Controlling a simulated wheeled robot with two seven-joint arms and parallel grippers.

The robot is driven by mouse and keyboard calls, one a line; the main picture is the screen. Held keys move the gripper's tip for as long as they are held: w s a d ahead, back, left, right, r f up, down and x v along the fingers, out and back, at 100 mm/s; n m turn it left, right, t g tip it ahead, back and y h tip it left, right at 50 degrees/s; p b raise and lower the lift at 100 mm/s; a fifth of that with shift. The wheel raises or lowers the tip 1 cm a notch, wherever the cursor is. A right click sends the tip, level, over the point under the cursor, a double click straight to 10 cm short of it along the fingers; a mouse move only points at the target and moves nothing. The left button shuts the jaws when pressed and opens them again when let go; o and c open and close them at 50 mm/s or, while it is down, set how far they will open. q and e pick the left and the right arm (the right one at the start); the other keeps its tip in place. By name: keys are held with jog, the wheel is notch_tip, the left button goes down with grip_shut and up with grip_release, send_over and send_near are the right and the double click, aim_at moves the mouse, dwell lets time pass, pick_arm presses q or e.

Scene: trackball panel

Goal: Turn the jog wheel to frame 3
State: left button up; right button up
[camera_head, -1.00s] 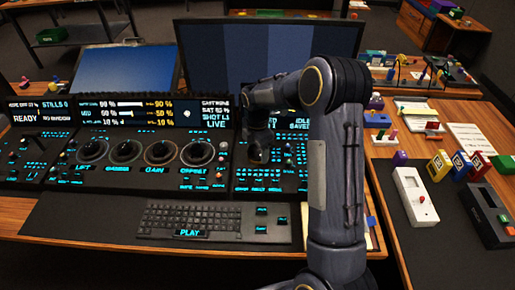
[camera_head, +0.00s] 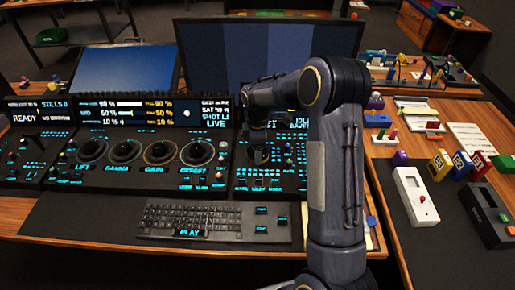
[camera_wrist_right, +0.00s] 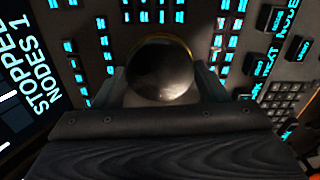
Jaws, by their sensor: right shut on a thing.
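The jog wheel (camera_wrist_right: 160,72) is a dark, rounded, shiny knob with a thin yellowish rim at its far edge. It fills the middle of the right wrist view. My right gripper (camera_wrist_right: 162,85) has one finger on each side of it and is shut on it. In the head view my right gripper (camera_head: 258,152) reaches down to the right part of the console, and my arm and the gripper hide the wheel there. Part of a screen in the wrist view reads "STOPPED" and "NODES 1" (camera_wrist_right: 35,85). No frame number is readable. My left gripper is not in view.
The console (camera_head: 130,180) has several trackballs with rings, lit keys and small displays. A keyboard (camera_head: 190,220) lies in front. A large monitor (camera_head: 270,50) stands behind.

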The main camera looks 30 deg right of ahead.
jog(key=m, duration=0.6)
jog(key=shift+w+r, duration=0.1)
dwell(0.5)
jog(key=o, duration=1)
notch_tip(320, 180, up, 7)
jog(key=shift+r, duration=0.4)
